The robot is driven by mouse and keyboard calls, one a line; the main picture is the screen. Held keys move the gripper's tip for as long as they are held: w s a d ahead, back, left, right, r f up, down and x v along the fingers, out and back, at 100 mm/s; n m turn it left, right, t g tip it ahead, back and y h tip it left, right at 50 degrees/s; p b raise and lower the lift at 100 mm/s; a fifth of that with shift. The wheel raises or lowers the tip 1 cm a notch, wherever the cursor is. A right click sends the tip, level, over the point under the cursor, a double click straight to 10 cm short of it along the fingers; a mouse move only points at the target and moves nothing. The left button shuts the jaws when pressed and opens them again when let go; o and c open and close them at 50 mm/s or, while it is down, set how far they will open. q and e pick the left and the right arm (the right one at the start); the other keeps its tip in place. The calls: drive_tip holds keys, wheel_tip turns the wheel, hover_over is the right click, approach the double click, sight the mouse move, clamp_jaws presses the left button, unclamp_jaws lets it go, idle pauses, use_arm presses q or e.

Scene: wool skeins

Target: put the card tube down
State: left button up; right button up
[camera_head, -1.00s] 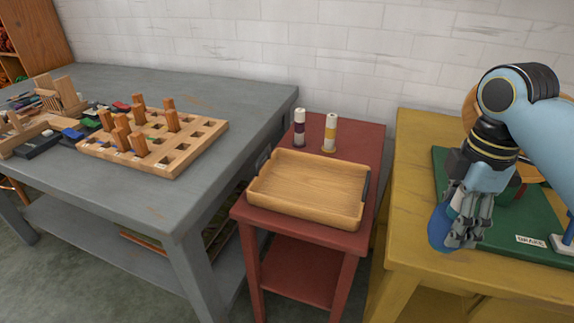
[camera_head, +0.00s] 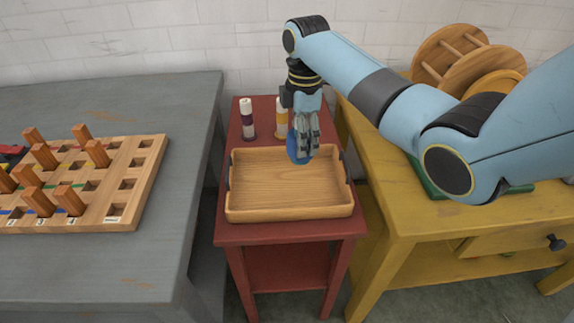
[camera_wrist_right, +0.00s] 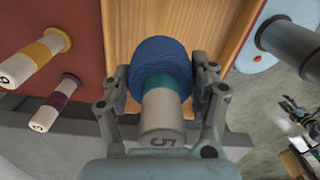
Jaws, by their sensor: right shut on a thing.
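My right gripper (camera_head: 306,146) is shut on a card tube (camera_wrist_right: 163,112), pale with a teal band, a 5 on its end and a ball of blue wool at its far end. The blue wool also shows in the head view (camera_head: 295,148), over the back right part of the wooden tray (camera_head: 287,214). The wrist view shows a gripper finger on each side of the tube. Whether the wool touches the tray is not clear. The tray looks empty. My left gripper is not in view.
Two card tubes stand behind the tray on the red table (camera_head: 231,240): one with a purple band (camera_head: 247,120), one with a yellow band (camera_head: 282,118). A grey table (camera_head: 130,265) with a pegged wooden board (camera_head: 148,180) is left, a yellow table (camera_head: 410,222) right.

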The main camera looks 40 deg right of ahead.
drive_tip(key=a+f, duration=0.1)
drive_tip(key=a, duration=0.1)
drive_tip(key=a+f, duration=0.2)
wheel_tip(320, 180, down, 4)
drive_tip(key=shift+r+b, duration=0.2)
drive_tip(key=shift+b, duration=0.25)
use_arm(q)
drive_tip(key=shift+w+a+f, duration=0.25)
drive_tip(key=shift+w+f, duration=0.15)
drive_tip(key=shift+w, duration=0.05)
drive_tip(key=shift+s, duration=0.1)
use_arm(e)
drive_tip(key=o, duration=1)
drive_tip(key=shift+o, duration=0.2)
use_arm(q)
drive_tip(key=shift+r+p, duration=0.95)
use_arm(e)
wheel_tip(320, 180, up, 12)
